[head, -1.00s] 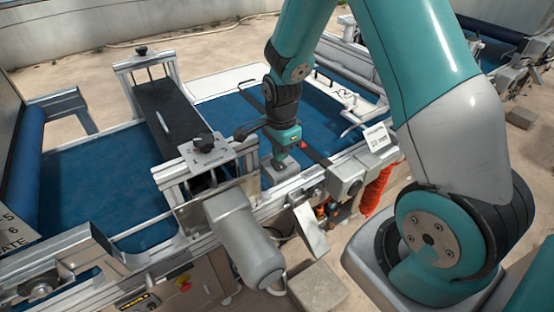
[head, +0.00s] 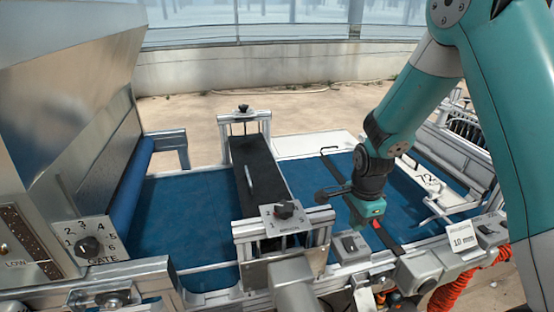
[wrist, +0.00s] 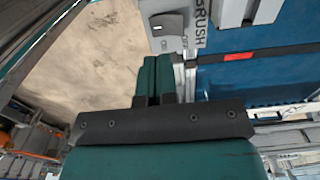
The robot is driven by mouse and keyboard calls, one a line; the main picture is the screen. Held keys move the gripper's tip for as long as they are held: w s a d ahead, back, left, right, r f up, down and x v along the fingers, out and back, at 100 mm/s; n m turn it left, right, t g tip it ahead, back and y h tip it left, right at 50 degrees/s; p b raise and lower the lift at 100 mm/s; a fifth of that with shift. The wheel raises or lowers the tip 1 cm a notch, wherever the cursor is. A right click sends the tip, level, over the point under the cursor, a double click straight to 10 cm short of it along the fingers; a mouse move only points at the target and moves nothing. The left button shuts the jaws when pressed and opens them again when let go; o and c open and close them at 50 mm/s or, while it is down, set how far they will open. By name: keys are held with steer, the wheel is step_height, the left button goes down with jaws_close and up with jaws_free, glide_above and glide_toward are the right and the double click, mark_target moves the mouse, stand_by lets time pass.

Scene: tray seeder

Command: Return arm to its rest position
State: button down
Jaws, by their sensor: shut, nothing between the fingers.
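My arm reaches from the right side of the head view over the tray seeder. My gripper (head: 357,224) hangs at its end, low over the machine's near rail, just above a small grey box (head: 350,245). In the wrist view the two teal fingers (wrist: 155,62) lie side by side, shut with nothing between them. A grey box labelled BRUSH (wrist: 168,22) shows past the fingertips there. Whether the fingertips touch anything is hard to tell.
Blue belt (head: 190,215) runs along the machine under a black cross roller unit (head: 258,175). A metal hopper (head: 70,100) with a GATE dial (head: 89,246) stands at the left. A 10 mm sign (head: 462,238) stands at the right. Concrete floor (head: 200,120) behind is clear.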

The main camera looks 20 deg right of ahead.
steer(key=s+a+r+n+y+b, duration=0.2)
steer(key=s+a+r+n+b, duration=0.45)
steer(key=a+n, duration=0.5)
steer(key=s+a+r+n+y+b, duration=0.1)
steer(key=s+a+r+n, duration=0.1)
steer(key=s+n, duration=0.4)
steer(key=s+a+r+n+y+b, duration=0.1)
steer(key=s+a+r+n, duration=0.2)
steer(key=s+n, duration=0.4)
steer(key=shift+s+a+r, duration=0.2)
steer(key=shift+s+r, duration=0.45)
steer(key=shift+n, duration=0.25)
